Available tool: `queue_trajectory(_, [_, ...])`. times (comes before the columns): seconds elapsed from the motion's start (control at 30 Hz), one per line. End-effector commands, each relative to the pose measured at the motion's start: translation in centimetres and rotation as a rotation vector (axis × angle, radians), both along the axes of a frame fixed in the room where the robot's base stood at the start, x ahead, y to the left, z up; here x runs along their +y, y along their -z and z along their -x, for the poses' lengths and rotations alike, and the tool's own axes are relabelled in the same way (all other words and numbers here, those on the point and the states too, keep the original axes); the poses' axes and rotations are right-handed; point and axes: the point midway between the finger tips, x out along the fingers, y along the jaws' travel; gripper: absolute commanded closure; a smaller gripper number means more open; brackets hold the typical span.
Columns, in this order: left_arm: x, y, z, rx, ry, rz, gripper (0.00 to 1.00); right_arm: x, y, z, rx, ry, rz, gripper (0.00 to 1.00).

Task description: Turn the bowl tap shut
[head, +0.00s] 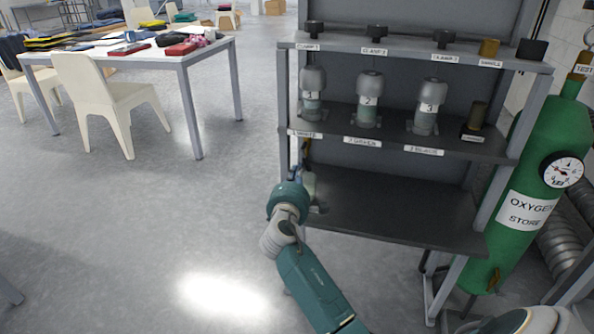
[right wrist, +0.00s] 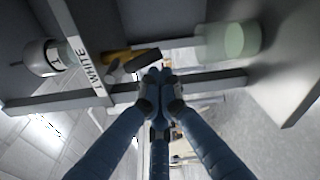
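A yellow tap body with a dark handle (right wrist: 141,60), which looks like the bowl tap, sits under the shelf edge beside the WHITE label in the right wrist view. A pale green translucent bowl (right wrist: 230,42) is to its right. My right gripper (right wrist: 160,80) has its blue fingertips drawn together just below the dark handle; I cannot tell if they touch it. Nothing shows between them. In the head view the right gripper (head: 305,185) is at the left end of the rack's lower bay, partly hiding the bowl and tap. My left gripper is not in view.
The grey rack (head: 400,235) holds several lidded grey jars (head: 369,100) on its middle shelf and several knobs along its top. A green oxygen cylinder (head: 540,150) with a gauge stands at the right. A white table (head: 130,50) and chairs stand left; floor between is clear.

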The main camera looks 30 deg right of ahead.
Motion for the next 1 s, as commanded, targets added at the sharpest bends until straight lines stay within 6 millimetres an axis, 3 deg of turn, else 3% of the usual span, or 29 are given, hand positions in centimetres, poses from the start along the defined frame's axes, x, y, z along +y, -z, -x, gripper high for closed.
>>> queue_trajectory(1.0, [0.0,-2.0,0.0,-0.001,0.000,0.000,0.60,-0.4,0.0,0.3,0.071,0.000,0.059,1.00])
